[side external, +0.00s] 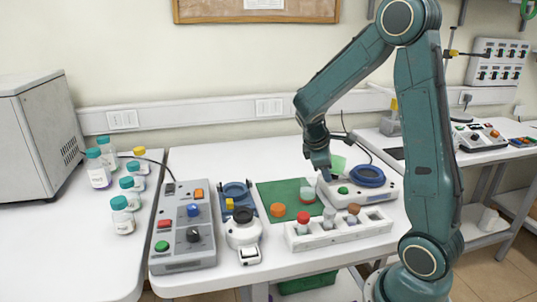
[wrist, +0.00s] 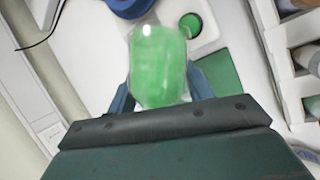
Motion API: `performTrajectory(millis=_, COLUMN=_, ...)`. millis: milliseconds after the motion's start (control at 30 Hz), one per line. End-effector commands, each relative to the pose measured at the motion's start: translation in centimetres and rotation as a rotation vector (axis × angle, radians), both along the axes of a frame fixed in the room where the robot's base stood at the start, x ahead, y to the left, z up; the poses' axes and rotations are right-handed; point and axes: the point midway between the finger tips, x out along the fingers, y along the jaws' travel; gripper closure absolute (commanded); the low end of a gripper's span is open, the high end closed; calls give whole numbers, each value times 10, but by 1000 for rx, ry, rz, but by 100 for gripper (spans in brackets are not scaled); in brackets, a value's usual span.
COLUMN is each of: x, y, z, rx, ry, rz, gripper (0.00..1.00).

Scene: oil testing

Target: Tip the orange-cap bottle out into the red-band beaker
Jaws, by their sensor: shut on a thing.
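My gripper (side external: 322,172) is shut on a clear bottle with green contents (side external: 338,163), held tilted above the bench near the blue-ringed device. In the wrist view the bottle (wrist: 158,65) sits between the fingers of my gripper (wrist: 160,92), and no cap shows on it. An orange cap (side external: 277,210) lies on the green mat (side external: 265,190). A small clear beaker (side external: 307,194) stands on the mat, with a faint reddish band low down. It lies left of and below the held bottle in the side view. I cannot make out the beaker in the wrist view.
A white device with a blue ring (side external: 367,175) stands just right of the mat. A white rack (side external: 338,232) with several slots and capped vials is in front. A grey control box (side external: 183,230) stands left. Several teal-capped bottles (side external: 122,215) are farther left.

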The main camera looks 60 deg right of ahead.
Motion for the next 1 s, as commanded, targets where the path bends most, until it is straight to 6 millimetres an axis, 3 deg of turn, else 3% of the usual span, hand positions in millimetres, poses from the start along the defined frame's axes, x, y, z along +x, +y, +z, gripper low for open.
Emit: performTrajectory(millis=1000, x=14, y=4, z=12, rx=218, ry=-611, rz=-6, gripper=80)
